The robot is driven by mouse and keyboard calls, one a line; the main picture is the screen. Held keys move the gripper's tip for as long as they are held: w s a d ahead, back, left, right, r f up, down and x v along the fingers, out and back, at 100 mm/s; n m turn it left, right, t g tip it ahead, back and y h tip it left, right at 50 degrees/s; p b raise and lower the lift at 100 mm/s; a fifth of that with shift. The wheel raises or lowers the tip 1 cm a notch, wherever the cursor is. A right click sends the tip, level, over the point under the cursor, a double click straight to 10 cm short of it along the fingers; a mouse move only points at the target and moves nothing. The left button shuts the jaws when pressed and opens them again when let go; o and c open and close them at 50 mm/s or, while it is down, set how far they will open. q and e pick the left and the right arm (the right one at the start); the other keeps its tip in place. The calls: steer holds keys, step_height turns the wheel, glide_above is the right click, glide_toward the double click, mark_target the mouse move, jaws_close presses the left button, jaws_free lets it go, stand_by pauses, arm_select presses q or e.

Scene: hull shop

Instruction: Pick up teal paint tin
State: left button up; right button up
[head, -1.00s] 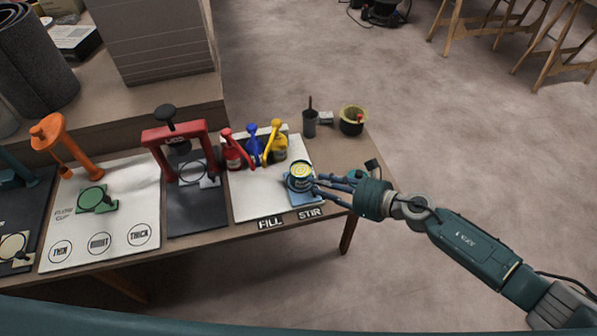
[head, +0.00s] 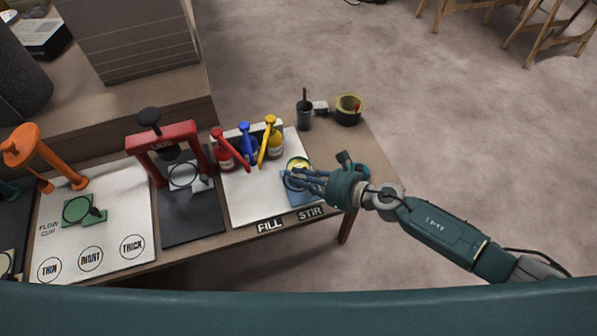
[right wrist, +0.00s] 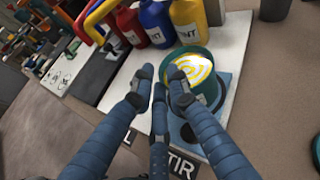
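The teal paint tin (head: 297,164) stands upright on the blue square pad by the STIR label, with yellow paint showing in its top. In the head view my right gripper (head: 297,180) covers most of its near side. In the right wrist view the tin (right wrist: 205,82) is just beyond the fingertips, towards the right. My right gripper (right wrist: 161,84) has its fingers apart with nothing held between them; the right finger overlaps the tin's edge, and I cannot tell whether it touches. My left gripper is not in view.
Red (head: 224,155), blue (head: 247,146) and yellow (head: 274,141) paint bottles with pumps stand close behind the tin. A dark cup (head: 304,118) and a yellow-rimmed pot (head: 348,112) stand at the back right. A red press (head: 165,140) is to the left. The table's right edge is near.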

jaws_close()
steer(key=shift+w+a, duration=0.1)
steer(key=shift+w, duration=0.05)
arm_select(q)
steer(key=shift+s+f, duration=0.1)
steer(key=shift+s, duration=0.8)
